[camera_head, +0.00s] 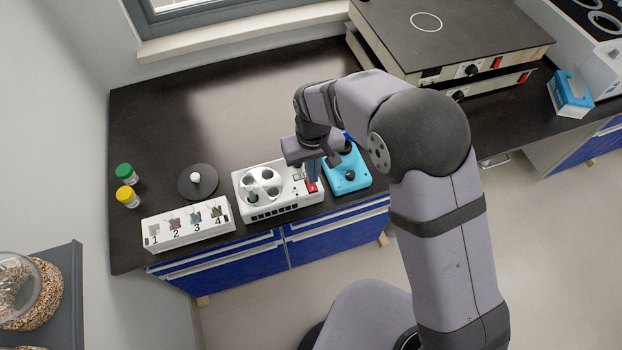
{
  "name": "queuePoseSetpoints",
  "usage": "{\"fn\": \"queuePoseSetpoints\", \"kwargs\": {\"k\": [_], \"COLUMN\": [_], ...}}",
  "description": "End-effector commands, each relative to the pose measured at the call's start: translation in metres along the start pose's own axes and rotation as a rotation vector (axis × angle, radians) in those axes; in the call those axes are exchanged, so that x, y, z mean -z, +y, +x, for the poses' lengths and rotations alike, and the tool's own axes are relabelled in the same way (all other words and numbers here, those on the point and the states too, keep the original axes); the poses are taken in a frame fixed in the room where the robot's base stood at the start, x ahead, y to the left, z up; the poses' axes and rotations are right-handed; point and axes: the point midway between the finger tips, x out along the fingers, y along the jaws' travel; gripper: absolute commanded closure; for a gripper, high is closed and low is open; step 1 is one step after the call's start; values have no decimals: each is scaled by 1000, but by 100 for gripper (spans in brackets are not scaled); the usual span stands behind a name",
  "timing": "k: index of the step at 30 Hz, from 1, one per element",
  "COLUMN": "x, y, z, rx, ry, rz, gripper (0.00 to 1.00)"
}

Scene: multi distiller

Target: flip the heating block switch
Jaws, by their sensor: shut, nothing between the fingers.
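The white heating block (281,208) stands on the dark bench, with a round insert of several wells on its top. Its red switch (312,187) is at the right end of its top, near the front. My gripper (313,178) points down with its fingers shut and empty, right at the switch. The fingertips appear just above or touching the switch; I cannot tell which. The fingers cover part of the switch and the small panel beside it. The switch position cannot be made out.
A blue device (349,179) stands close to the right of the block. To the left are a black lid with a white knob (197,182), a white numbered rack (188,228), and green-capped (126,172) and yellow-capped (128,197) jars. The bench behind is clear.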

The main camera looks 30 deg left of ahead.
Motion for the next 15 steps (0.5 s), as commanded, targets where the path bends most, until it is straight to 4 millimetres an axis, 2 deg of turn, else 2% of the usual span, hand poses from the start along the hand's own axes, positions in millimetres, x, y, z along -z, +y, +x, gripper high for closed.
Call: {"fn": "queuePoseSetpoints", "kwargs": {"k": [1, 7, 15], "x": [0, 0, 0], "y": [0, 0, 0], "z": [-7, -21, -27], "rx": [0, 0, 0], "ry": [1, 1, 1], "rz": [0, 0, 0], "gripper": [100, 100, 100]}}
